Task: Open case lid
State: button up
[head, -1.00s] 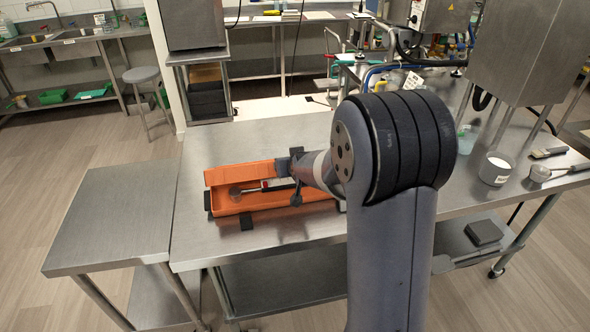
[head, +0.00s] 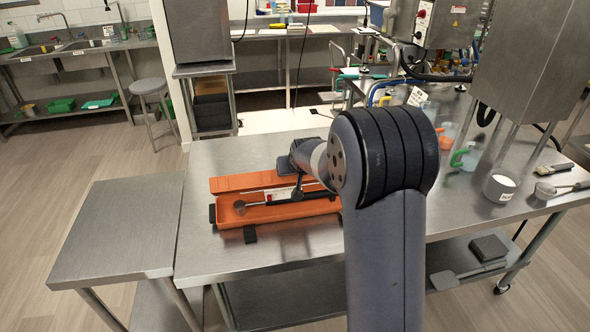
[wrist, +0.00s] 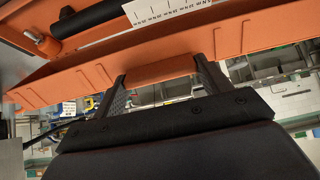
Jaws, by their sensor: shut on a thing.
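The orange case (head: 290,212) sits on the steel table with its lid (head: 236,183) raised and tilted back along the far side. Inside lie a dark rod with a round brownish end (head: 240,206) and a white printed strip (head: 283,193). In the wrist view the lid (wrist: 70,84) crosses the picture, with the black rod (wrist: 88,19) and the white strip (wrist: 165,10) beyond it. My gripper (wrist: 160,72) is shut on the orange lid edge, one finger on each side of an orange tab. In the head view my arm hides the case's right end and the fingertips.
A lower steel table (head: 115,225) stands empty at the left. The table in front of the case is bare.

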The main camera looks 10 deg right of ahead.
jog(key=shift+r, duration=0.1)
dwell(0.6)
jog(key=o, duration=1.4)
jog(key=shift+s, duration=0.1)
jog(key=b+v, duration=0.2)
jog(key=v, duration=0.8)
jog(key=shift+s+r, duration=0.2)
jog(key=shift+r, duration=0.05)
jog(key=shift+p+x, duration=1)
jog(key=shift+x, duration=4.45)
jog(key=shift+s, duration=0.1)
